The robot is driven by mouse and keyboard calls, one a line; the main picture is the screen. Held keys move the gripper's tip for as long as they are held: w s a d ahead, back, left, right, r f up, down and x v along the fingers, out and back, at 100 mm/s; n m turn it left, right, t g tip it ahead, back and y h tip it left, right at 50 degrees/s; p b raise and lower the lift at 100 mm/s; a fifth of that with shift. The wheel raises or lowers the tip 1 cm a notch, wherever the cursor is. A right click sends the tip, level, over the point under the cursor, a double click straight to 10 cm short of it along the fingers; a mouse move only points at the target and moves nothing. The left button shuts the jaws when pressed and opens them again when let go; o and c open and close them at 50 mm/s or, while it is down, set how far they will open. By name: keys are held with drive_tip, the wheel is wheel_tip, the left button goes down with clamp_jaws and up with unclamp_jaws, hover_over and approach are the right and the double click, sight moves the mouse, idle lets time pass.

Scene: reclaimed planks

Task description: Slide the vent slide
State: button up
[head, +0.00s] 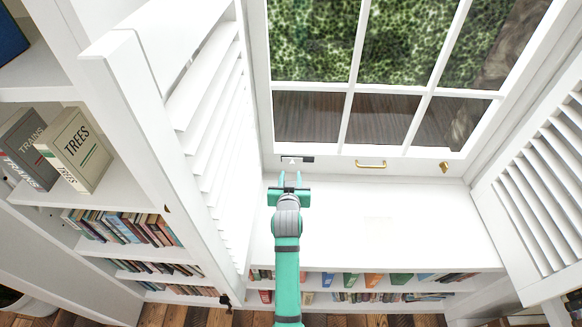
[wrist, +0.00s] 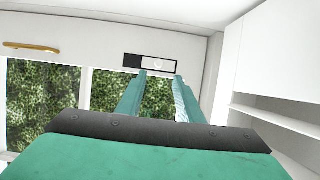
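The vent slide (head: 292,160) is a small white piece in a dark slot on the window's lower frame, left of the brass handle in the head view. The slot's dark part shows on the right there. In the wrist view the vent slide (wrist: 159,65) is at the right of the slot and the dark part at the left. My gripper (head: 290,177) is just in front of the slot, with its two teal fingers apart and nothing visible between them. In the wrist view its fingertips (wrist: 160,77) are just below the slide in the picture; I cannot tell whether they touch it.
A brass handle (head: 370,164) and a brass latch (head: 445,167) are on the window frame to the right. Louvred shutters stand open at the left (head: 215,125) and right (head: 545,185). The white sill (head: 420,225) is bare. Bookshelves are below and at the left.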

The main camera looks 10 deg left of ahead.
sight(292, 164)
drive_tip(key=x, duration=0.7)
drive_tip(key=shift+d, duration=0.15)
drive_tip(key=shift+w+f, duration=0.25)
drive_tip(key=shift+w, duration=0.35)
drive_tip(key=shift+a, duration=0.25)
clamp_jaws()
